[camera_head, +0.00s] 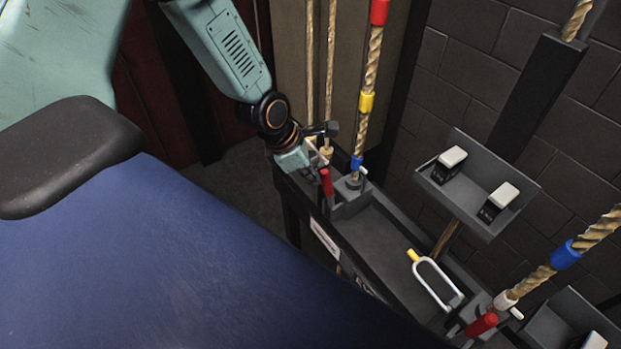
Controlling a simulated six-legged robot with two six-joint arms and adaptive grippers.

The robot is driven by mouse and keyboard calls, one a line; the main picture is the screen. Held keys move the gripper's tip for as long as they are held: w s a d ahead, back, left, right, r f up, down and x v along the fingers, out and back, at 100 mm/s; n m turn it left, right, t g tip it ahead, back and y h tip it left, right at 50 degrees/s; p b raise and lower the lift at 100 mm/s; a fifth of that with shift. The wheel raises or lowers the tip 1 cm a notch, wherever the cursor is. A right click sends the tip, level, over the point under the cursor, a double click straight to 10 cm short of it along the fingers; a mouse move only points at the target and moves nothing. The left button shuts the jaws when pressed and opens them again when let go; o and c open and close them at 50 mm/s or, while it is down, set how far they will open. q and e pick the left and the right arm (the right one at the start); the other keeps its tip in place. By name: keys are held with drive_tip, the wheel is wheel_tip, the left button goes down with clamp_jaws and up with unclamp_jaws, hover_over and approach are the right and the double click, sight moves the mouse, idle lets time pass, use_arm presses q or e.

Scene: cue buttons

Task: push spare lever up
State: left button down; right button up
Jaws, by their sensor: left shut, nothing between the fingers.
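A red-handled lever (326,182) stands on the dark metal rail (385,250) near its far end. A second red-handled lever (481,324) sits at the near right end of the rail, beside a rope. I cannot tell from the picture which one is the spare lever. My left gripper (318,156) is shut and empty, just above the far red lever. Whether it touches the lever is unclear. My right gripper is not in view.
A rope with red, yellow and blue bands (367,101) rises just right of my left gripper. A white U-shaped piece with a yellow tip (436,282) lies on the rail. A grey tray (428,178) holds two white-topped blocks. A blue surface (150,260) fills the lower left.

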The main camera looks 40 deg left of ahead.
use_arm(q)
drive_tip(key=shift+w+d+r+g+y+b, duration=0.15)
drive_tip(key=shift+w+d+r+g+b, duration=0.15)
drive_tip(key=shift+w+g, duration=0.25)
drive_tip(key=shift+w+d+r+g+y+b, duration=0.1)
drive_tip(key=shift+w+r+g+y+b, duration=0.05)
drive_tip(key=shift+w+g+b, duration=0.35)
drive_tip(key=shift+w+d, duration=0.2)
drive_tip(key=shift+w, duration=0.1)
drive_tip(key=shift+s+r, duration=0.1)
drive_tip(key=shift+p, duration=0.35)
